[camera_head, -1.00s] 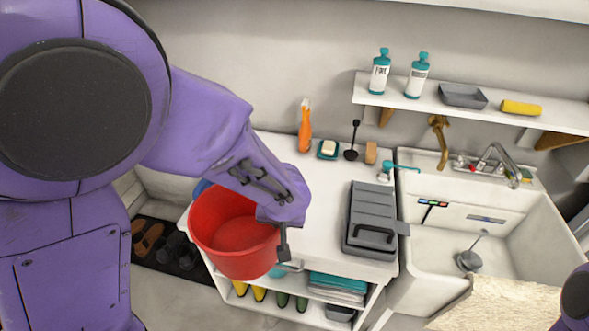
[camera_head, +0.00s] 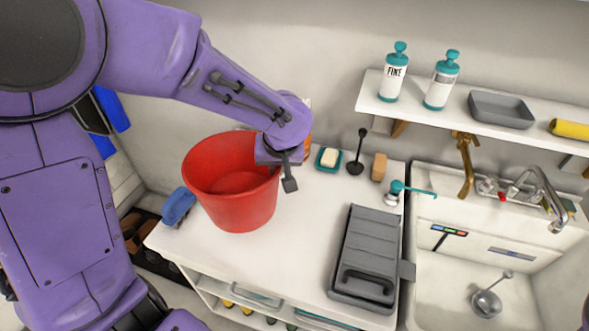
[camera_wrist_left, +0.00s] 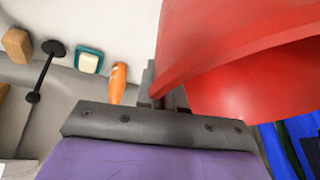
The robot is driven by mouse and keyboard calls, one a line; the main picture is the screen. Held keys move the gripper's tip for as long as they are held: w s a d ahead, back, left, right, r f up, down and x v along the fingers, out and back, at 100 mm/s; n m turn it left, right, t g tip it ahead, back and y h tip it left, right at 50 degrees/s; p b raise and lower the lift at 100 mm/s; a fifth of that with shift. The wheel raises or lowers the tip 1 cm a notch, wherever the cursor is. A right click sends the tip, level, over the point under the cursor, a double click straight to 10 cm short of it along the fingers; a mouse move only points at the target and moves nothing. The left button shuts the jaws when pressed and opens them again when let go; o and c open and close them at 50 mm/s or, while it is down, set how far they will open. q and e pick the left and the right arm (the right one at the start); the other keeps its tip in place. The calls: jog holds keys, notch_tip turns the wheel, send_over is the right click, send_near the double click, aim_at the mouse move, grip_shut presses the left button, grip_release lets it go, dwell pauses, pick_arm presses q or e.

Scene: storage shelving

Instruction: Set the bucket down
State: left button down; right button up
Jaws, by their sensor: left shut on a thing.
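The red bucket (camera_head: 236,200) is upright over the left part of the white counter (camera_head: 270,240) in the head view. I cannot tell whether its base touches the counter. My left gripper (camera_head: 284,165) is shut on the bucket's right rim, and the arm reaches in from the upper left. In the left wrist view the bucket (camera_wrist_left: 245,60) fills the upper right, right against the gripper (camera_wrist_left: 160,100). The bucket looks empty inside. My right gripper is not in view.
A grey toolbox (camera_head: 368,255) lies on the counter to the right. A soap dish (camera_head: 328,159), a black plunger-like tool (camera_head: 357,152) and a tan block (camera_head: 379,167) stand at the back. A blue brush-like item (camera_head: 178,206) sits left of the bucket. The sink (camera_head: 440,270) is further right.

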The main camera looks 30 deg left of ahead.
pick_arm(q)
jog(key=shift+w+a+f+p, duration=0.35)
jog(key=shift+w+f, duration=0.05)
jog(key=shift+f, duration=0.15)
jog(key=shift+w+a+f+p, duration=0.3)
jog(key=shift+w+f, duration=0.05)
jog(key=shift+f, duration=0.2)
jog(key=w+x, duration=0.1)
jog(key=x, duration=0.6)
jog(key=shift+f, duration=0.15)
pick_arm(e)
jog(key=shift+f, duration=0.55)
pick_arm(q)
jog(key=shift+s+f, duration=0.1)
jog(key=shift+f, duration=0.05)
jog(key=c, duration=1.3)
grip_release()
